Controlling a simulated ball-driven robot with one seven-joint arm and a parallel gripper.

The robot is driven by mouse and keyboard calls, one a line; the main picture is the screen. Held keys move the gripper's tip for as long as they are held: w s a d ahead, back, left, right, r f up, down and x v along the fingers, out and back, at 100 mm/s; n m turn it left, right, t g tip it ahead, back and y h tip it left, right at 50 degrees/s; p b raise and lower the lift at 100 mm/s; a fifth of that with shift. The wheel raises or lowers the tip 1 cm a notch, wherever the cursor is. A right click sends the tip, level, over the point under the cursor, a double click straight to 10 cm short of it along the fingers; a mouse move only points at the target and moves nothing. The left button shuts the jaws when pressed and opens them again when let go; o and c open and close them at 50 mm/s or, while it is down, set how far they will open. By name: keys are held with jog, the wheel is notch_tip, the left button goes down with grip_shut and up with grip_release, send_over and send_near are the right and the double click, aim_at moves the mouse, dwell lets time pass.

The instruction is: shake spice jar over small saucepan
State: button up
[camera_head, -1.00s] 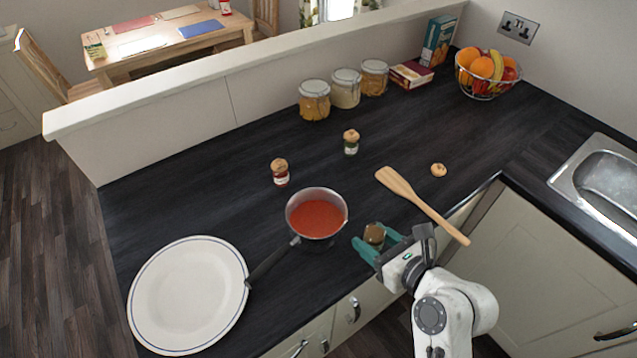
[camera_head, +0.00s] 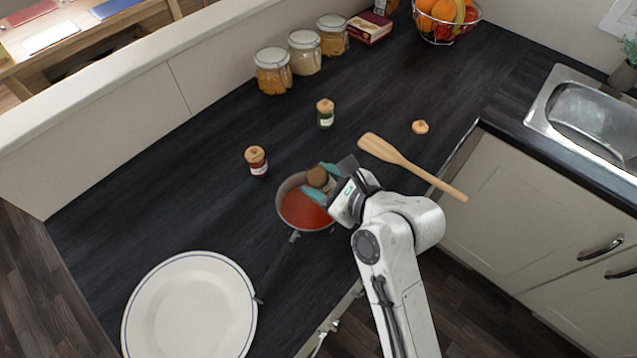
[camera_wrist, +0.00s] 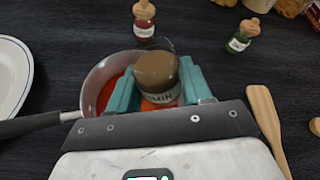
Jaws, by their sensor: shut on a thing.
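The small saucepan (camera_head: 307,213) holds red sauce and stands on the dark worktop; it is partly hidden by my gripper. My gripper (camera_head: 318,184) is shut on a spice jar (camera_head: 317,176) above the pan's upper right part. In the wrist view the jar (camera_wrist: 157,72) sits between the teal fingers, its brown rounded end toward the camera and a label reading "MIN" partly visible. I cannot tell how far it is tilted or where its mouth points. The sauce (camera_wrist: 107,92) shows beside it. A round cork lid (camera_head: 419,127) lies on the worktop to the right.
Two corked spice jars, one red (camera_head: 256,161) and one green (camera_head: 325,114), stand behind the pan. A wooden spatula (camera_head: 410,165) lies to the right. A white plate (camera_head: 190,305) is at the front left, by the pan's handle (camera_head: 277,268). Storage jars (camera_head: 272,72) line the back.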

jog(key=shift+w+d+f+n+t+h+b, duration=0.1)
jog(key=shift+d+f+n+t+h+b, duration=0.2)
jog(key=shift+b, duration=0.6)
jog(key=shift+w+f+n+t+h+b, duration=0.1)
jog(key=shift+f+n+h+b, duration=0.3)
jog(key=shift+b, duration=0.5)
jog(key=shift+r+n+p, duration=0.3)
jog(key=shift+r+n, duration=0.05)
jog(key=shift+n, duration=0.15)
jog(key=shift+w+d+f+n+t+h+b, duration=0.15)
jog(key=shift+n+t+h+b, duration=0.1)
jog(key=shift+n+t+h, duration=0.25)
jog(key=shift+w+d+f+n+t+h+b, duration=0.1)
jog(key=shift+d+n+t+h+b, duration=0.15)
jog(key=shift+n, duration=0.35)
jog(key=shift+a+r+t, duration=0.1)
jog(key=shift+r+t, duration=0.05)
jog(key=shift+t, duration=0.1)
jog(key=shift+r+n+h, duration=0.2)
jog(key=shift+n+h, duration=0.15)
jog(key=shift+n, duration=0.15)
jog(key=shift+t, duration=0.4)
jog(key=shift+r+n+b, duration=0.25)
jog(key=shift+n+b, duration=0.1)
jog(key=shift+n, duration=0.05)
